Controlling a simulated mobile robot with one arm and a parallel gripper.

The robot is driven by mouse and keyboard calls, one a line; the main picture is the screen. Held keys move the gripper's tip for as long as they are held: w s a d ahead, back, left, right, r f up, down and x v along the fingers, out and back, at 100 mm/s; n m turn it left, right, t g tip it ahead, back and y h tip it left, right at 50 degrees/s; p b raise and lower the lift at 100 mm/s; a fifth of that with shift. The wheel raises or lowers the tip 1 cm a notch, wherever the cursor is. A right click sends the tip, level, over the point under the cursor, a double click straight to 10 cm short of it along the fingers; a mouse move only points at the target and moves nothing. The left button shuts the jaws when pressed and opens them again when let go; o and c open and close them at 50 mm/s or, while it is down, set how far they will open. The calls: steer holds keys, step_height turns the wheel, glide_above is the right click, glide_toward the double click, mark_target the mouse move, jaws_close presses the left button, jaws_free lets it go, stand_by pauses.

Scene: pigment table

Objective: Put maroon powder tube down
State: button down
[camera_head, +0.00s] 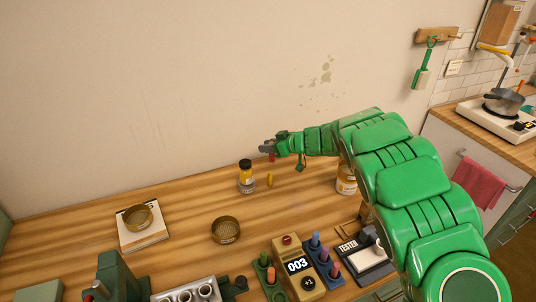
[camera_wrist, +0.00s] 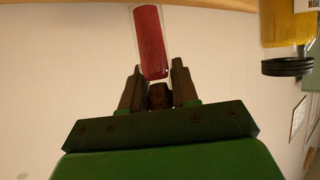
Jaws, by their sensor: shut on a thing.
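My gripper (camera_wrist: 155,88) is shut on the maroon powder tube (camera_wrist: 151,40); in the wrist view the tube stands out past the fingertips, slightly tilted. In the head view my gripper (camera_head: 266,148) is near the wall above the back of the table, with a small dark red bit of the tube (camera_head: 271,157) showing at its fingers. The rest of the tube is hidden there. The wooden table (camera_head: 180,240) lies below it. A rack (camera_head: 322,262) with blue, purple and pink tubes stands at the front, and a green holder (camera_head: 268,278) with an orange and a green tube is beside it.
A yellow jar with a black lid (camera_head: 246,177) and a small yellow piece (camera_head: 269,180) stand below my gripper. Brass dishes (camera_head: 226,230) lie at centre and left. A counter device reading 003 (camera_head: 298,265) and a tester (camera_head: 362,262) stand in front. The table's back left is clear.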

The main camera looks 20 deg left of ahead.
steer(key=shift+w+a+f, duration=0.15)
steer(key=shift+w+f, duration=0.1)
steer(key=shift+f, duration=1.7)
steer(key=shift+f, duration=0.1)
steer(key=c, duration=0.8)
jaws_free()
steer(key=shift+c, duration=0.2)
steer(key=v, duration=1.2)
